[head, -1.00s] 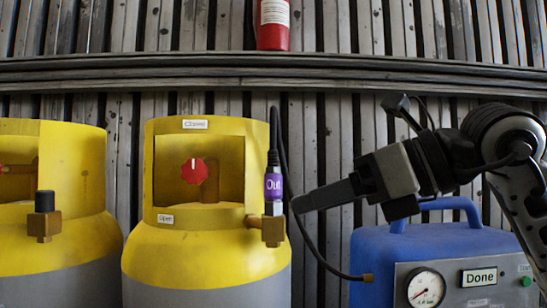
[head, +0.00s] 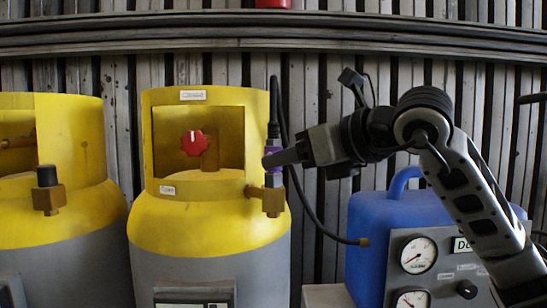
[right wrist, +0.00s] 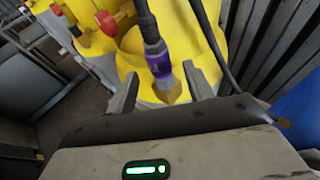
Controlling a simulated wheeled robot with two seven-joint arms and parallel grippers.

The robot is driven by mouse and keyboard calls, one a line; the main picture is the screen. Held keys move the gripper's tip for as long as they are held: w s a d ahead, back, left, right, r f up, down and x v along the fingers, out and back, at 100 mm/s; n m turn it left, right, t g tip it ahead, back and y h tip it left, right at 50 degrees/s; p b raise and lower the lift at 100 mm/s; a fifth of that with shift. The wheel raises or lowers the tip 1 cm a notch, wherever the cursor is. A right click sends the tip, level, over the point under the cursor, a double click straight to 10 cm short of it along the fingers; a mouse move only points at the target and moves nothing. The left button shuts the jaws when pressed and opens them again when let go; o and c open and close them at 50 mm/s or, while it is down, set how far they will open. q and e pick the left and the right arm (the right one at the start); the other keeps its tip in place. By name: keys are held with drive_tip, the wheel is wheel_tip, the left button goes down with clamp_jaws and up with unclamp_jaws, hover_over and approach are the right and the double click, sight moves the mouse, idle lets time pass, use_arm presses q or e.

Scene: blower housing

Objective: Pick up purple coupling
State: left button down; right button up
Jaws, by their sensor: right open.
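The purple coupling (head: 274,143) sits upright on the brass valve fitting (head: 273,200) at the right side of the middle yellow tank (head: 210,222). A black hose leads up from it. My right gripper (head: 268,160) reaches in from the right, and its fingers cover part of the coupling in the head view. In the right wrist view the fingers (right wrist: 160,76) are open, one on each side of the purple coupling (right wrist: 158,60). Whether either finger touches it I cannot tell. My left gripper is not in view.
A second yellow tank (head: 62,218) with a capped brass valve (head: 47,190) stands at the left. A blue machine (head: 385,215) with gauges stands at the right, partly behind my right arm. The black hose (head: 316,220) hangs between tank and machine. A slatted wall is behind.

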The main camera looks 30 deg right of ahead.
sight(277, 135)
drive_tip(key=p+x, duration=0.1)
drive_tip(key=x, duration=0.3)
drive_tip(key=shift+w+r, duration=0.15)
clamp_jaws()
drive_tip(key=shift+r, duration=0.15)
drive_tip(key=shift+r, duration=0.2)
drive_tip(key=r, duration=0.3)
drive_tip(key=shift+s+r+p, duration=0.2)
drive_tip(key=shift+s+p, duration=0.05)
drive_tip(key=shift+p, duration=0.1)
drive_tip(key=s+r+p, duration=0.1)
drive_tip(key=s+r, duration=0.8)
drive_tip(key=s, duration=0.4)
drive_tip(key=shift+s+a, duration=0.3)
drive_tip(key=shift+a, duration=0.15)
drive_tip(key=shift+f, duration=0.1)
